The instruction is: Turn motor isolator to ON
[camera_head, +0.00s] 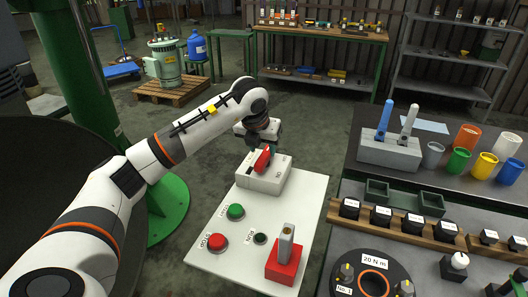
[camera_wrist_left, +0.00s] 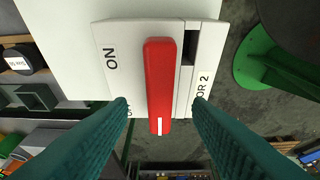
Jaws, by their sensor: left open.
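The motor isolator is a pale box (camera_head: 265,178) at the far end of the white panel, with a red handle (camera_head: 262,160) on top. In the left wrist view the red handle (camera_wrist_left: 159,80) runs lengthwise down the box (camera_wrist_left: 115,62), with its white-marked end between my fingers. The "ON" label (camera_wrist_left: 110,58) is to the left of the handle, and the handle does not point at it. My left gripper (camera_wrist_left: 160,110) is open, its two teal fingers on either side of the handle's lower end, with gaps visible. My right gripper is not in view.
The white panel (camera_head: 240,237) also carries a green button (camera_head: 235,212), a red button (camera_head: 217,243), a small dark knob (camera_head: 260,239) and a red block with a grey lever (camera_head: 286,262). A workbench with cups and sockets stands to the right. A green post (camera_head: 75,70) is at left.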

